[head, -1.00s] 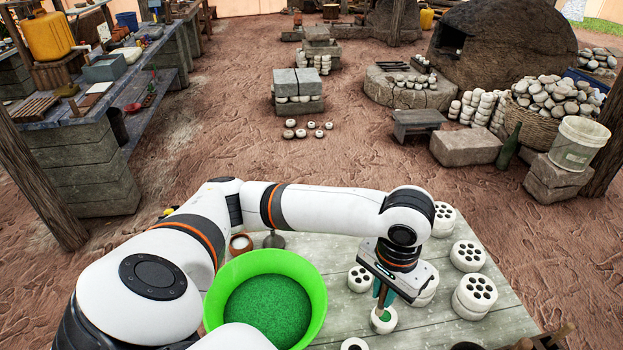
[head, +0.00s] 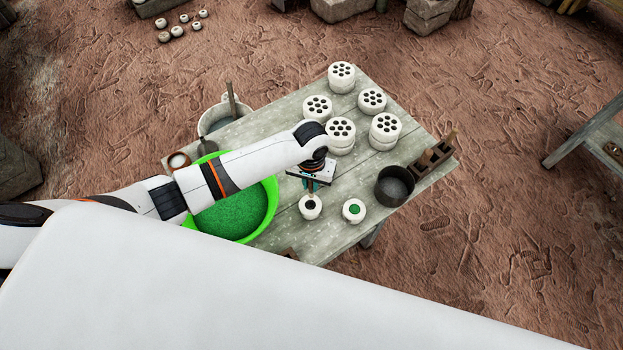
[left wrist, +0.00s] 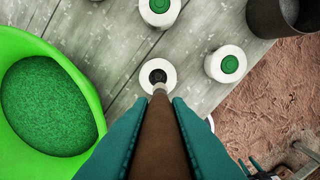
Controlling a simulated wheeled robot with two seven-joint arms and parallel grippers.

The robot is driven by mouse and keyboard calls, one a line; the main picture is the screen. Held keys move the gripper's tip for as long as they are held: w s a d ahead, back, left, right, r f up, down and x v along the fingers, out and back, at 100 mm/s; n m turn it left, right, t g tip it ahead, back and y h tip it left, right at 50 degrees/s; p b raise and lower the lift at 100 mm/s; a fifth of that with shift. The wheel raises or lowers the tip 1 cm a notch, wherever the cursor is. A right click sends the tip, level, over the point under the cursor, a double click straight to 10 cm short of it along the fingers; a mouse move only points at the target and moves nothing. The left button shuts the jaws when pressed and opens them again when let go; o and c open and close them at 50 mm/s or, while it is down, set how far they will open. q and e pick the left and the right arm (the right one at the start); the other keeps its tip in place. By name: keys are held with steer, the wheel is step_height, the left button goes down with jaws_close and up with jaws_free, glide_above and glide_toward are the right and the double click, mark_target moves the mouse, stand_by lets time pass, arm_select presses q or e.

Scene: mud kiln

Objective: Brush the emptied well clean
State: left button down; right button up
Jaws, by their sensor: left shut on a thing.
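My left gripper (head: 313,186) is shut on a brush with a brown wooden handle (left wrist: 157,138), between its teal fingers in the left wrist view. The brush points down at a small white cup-like piece (head: 311,207) with a dark, empty-looking well; this piece also shows in the left wrist view (left wrist: 168,68). The brush's pale tip overlaps the near edge of the well. I cannot tell whether the bristles touch inside. A second white piece (head: 354,211) has a green-filled well, and another green-filled piece (left wrist: 160,10) shows in the left wrist view.
A bright green basin (head: 235,212) of green granules stands left on the wooden table (head: 280,240). Several white multi-hole moulds (head: 340,77) stand behind, a dark pot (head: 395,187) and brown block (head: 433,157) to the right. A pale bucket (head: 216,115) stands beyond the table edge.

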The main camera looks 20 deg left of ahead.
mark_target(312, 197)
arm_select(q)
steer(key=shift+f+b, duration=0.7)
steer(key=shift+f, duration=0.2)
step_height(312, 197, down, 3)
steer(key=b, duration=0.3)
steer(key=shift+f+b, duration=0.1)
steer(key=shift+b, duration=0.3)
step_height(312, 197, down, 2)
steer(key=shift+f+b, duration=0.1)
steer(key=shift+b, duration=0.25)
steer(key=shift+f+b, duration=0.4)
steer(key=shift+f, duration=0.55)
steer(key=shift+d+p, duration=0.1)
steer(key=shift+p, duration=0.75)
